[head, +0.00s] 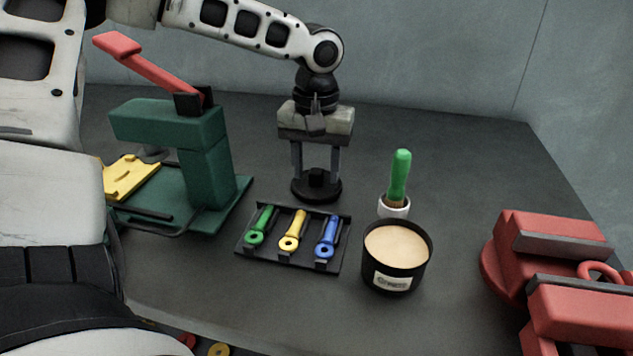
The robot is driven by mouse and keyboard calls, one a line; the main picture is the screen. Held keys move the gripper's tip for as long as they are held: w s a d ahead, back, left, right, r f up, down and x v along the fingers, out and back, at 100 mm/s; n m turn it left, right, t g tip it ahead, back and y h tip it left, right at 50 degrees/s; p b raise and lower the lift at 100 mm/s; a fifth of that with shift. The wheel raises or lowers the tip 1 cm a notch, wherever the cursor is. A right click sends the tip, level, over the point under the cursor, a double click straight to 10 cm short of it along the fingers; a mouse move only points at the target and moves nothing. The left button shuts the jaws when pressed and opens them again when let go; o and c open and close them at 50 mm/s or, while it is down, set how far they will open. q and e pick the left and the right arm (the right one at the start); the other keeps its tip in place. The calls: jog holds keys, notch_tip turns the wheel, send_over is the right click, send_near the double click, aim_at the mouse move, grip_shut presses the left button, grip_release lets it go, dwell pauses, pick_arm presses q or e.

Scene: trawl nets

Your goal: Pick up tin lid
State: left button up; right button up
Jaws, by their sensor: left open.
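The tin lid (317,194) is a round black disc with a small blocky knob, lying flat on the dark table behind the tool rack. My left gripper (316,172) points down over it, open, with one finger on each side of the knob. I cannot tell whether the fingers touch the lid. The open black tin (392,280), with a pale label and a cream-coloured filling, stands to the right and nearer. My right gripper is not in view.
A black rack (292,265) holds green, yellow and blue tools. A green-handled brush (400,178) stands in a white cup (394,208). A green press (205,150) with a red lever stands left, a red vise (580,290) right. Bare table lies behind the brush.

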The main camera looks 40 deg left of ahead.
pick_arm(q)
jog(key=shift+c, duration=0.4)
grip_shut()
jog(key=shift+r, duration=0.15)
